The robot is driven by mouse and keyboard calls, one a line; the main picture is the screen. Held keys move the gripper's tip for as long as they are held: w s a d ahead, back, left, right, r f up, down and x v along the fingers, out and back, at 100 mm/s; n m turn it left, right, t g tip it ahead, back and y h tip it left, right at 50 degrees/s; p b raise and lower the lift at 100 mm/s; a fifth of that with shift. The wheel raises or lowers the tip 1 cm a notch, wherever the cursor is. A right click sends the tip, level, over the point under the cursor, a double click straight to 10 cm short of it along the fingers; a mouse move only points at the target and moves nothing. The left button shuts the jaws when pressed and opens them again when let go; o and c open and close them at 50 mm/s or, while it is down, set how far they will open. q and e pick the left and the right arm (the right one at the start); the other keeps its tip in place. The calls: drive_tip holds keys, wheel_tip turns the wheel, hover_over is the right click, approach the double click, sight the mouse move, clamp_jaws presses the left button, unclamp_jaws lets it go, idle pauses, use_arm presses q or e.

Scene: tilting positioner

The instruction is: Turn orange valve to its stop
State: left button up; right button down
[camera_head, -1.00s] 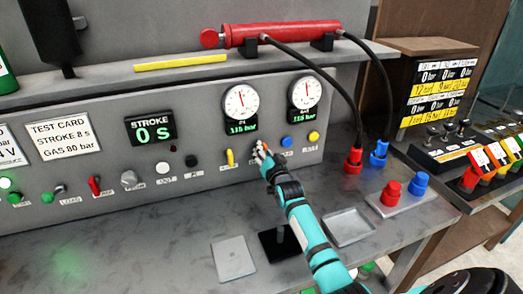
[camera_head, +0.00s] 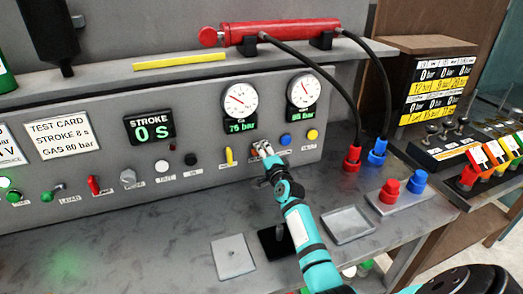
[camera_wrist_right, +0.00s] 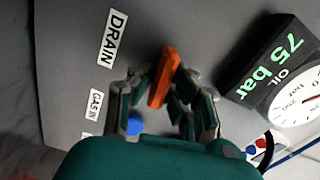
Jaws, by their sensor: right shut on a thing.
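The orange valve handle (camera_wrist_right: 164,76) shows in the right wrist view as a flat bar on the grey panel, slanting slightly from upright in that picture. My right gripper (camera_wrist_right: 162,92) is shut on it, with fingers on both sides. In the head view my right gripper (camera_head: 263,151) is at the panel below the two gauges and largely hides the valve. The left dial gauge (camera_head: 239,98) reads about 75 bar; the wrist view shows this oil gauge (camera_wrist_right: 297,98) too. My left gripper is not in view.
A yellow lever (camera_head: 229,156) is left of my right gripper; a blue button (camera_head: 285,140) and a yellow button (camera_head: 312,135) are close on its right. The right gauge (camera_head: 304,90) hangs above. A grey tray (camera_head: 349,226) lies on the bench below.

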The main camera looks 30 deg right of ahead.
drive_tip(key=shift+f+m, duration=0.1)
drive_tip(key=shift+m, duration=0.8)
drive_tip(key=c, duration=1.3)
unclamp_jaws()
drive_tip(key=shift+s, duration=0.1)
drive_tip(key=v, duration=1.2)
drive_tip(key=shift+d, duration=0.1)
drive_tip(key=shift+f, duration=0.1)
